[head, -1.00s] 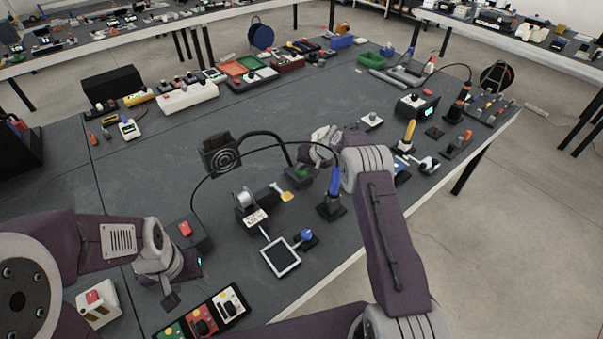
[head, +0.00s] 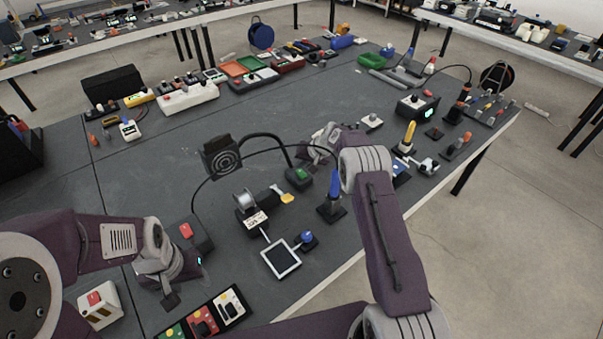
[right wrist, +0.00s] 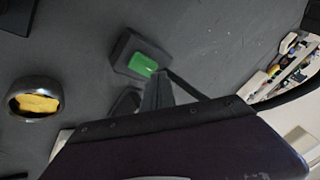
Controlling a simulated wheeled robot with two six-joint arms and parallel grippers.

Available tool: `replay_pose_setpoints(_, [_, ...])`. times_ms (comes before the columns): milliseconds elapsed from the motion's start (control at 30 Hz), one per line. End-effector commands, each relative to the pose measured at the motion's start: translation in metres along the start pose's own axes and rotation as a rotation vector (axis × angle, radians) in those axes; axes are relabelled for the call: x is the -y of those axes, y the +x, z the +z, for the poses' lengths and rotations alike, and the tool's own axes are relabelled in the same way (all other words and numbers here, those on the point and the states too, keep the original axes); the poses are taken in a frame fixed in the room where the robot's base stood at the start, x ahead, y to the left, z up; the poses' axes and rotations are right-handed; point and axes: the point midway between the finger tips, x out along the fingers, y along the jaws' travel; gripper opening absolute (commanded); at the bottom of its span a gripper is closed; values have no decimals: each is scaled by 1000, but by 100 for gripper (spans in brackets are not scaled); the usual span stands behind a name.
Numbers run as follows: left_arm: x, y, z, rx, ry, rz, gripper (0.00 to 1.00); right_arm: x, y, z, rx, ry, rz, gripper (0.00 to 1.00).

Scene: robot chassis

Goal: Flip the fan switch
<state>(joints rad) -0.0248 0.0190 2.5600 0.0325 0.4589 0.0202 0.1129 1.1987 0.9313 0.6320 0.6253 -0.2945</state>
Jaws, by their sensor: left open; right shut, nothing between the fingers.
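The fan switch is a black box with a green rocker (head: 301,175), beside the small black fan (head: 222,157) on the table. In the right wrist view the green rocker (right wrist: 143,64) shows clearly, with a brighter patch at its lower right corner. My right gripper (right wrist: 158,80) is shut and empty, its tips right by that corner; I cannot tell whether they touch it. In the head view my right wrist hides most of that gripper. My left gripper (head: 180,285) is open and empty, low over the table at the left, far from the switch.
A blue-handled tool in a stand (head: 333,190), a wire spool (head: 243,200) and a white-framed tablet (head: 281,258) stand near the switch. A black cable arches behind it. A box with a red button (head: 187,232) is by my left gripper.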

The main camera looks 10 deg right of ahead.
Motion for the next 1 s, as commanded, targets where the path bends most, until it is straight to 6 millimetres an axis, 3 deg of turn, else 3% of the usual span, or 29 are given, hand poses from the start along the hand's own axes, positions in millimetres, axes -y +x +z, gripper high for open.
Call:
replay_pose_setpoints(333, [0, -24, -2, 0, 0, 0, 51, 19, -27, -19, -1, -1, -1, 0])
replay_pose_setpoints(867, [0, -23, -2, 0, 0, 0, 51, 22, -28, -20, -2, -3, -2, 0])
replay_pose_setpoints(1000, [0, -23, -2, 0, 0, 0, 51, 51, -59, -49, -66, -40, -26, 0])
